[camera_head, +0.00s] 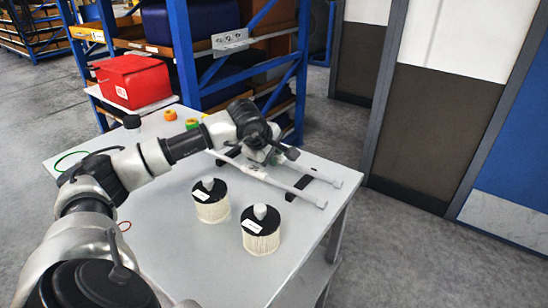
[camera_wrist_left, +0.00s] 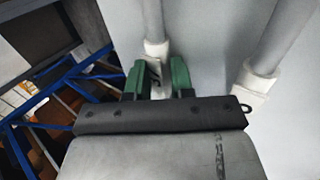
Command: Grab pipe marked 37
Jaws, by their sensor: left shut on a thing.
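Two pale pipes lie side by side on the grey table. The rear pipe (camera_head: 314,172) has its far end under my left gripper (camera_head: 268,157). The front pipe (camera_head: 285,187) lies beside it, apart from the fingers. In the left wrist view, the green fingers of my left gripper (camera_wrist_left: 163,78) are shut on the white end fitting of one pipe (camera_wrist_left: 152,22). The other pipe (camera_wrist_left: 283,38) runs to the right, with its white end free. A small tag shows between the fingers, but I cannot read its number. My right gripper is not in view.
Two black-topped cream filters (camera_head: 211,207) (camera_head: 262,238) stand on the table (camera_head: 185,262) in front of the pipes. A red box (camera_head: 133,81) and small orange and green pieces sit at the back. A blue rack (camera_head: 186,60) stands behind the table.

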